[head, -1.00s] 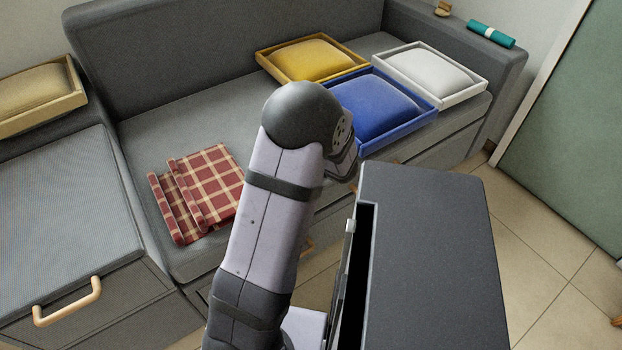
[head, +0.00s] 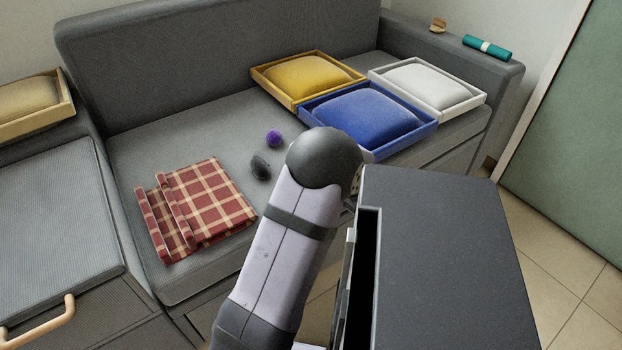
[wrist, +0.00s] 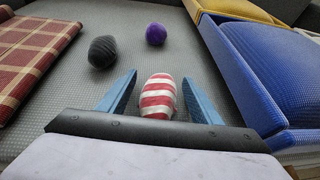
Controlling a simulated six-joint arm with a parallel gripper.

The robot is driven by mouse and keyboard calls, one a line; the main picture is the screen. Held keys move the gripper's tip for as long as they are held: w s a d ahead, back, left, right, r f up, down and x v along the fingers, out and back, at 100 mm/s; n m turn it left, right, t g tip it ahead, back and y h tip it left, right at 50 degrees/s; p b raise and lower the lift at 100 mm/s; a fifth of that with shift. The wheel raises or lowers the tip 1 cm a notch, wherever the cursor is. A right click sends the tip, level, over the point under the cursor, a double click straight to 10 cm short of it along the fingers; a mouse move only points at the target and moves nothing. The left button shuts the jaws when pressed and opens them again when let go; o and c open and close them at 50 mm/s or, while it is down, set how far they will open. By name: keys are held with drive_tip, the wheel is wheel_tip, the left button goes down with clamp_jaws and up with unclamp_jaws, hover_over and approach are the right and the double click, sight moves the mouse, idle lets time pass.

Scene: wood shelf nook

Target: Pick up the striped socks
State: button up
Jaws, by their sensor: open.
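The striped socks, a red and white rolled bundle (wrist: 158,97), lie on the grey sofa seat in the wrist view. They sit between the two blue fingers of my gripper (wrist: 164,97), with a gap on each side. My gripper is open. Its near edge hides the close end of the bundle. In the head view my arm hides both the striped socks and the fingers.
A dark grey bundle (head: 260,167) and a purple bundle (head: 273,138) lie beyond. A plaid blanket (head: 205,208) is at left. Yellow (head: 291,99), blue (head: 319,123) and white (head: 479,99) cushion trays stand at right. A dark cabinet (head: 440,260) stands in front.

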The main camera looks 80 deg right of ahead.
drive_tip(key=shift+x, duration=1.1)
drive_tip(key=shift+c, duration=0.7)
drive_tip(key=c, duration=1)
drive_tip(key=shift+r, duration=0.1)
wheel_tip(320, 180, up, 10)
drive_tip(key=p, duration=0.3)
drive_tip(key=shift+p, duration=0.4)
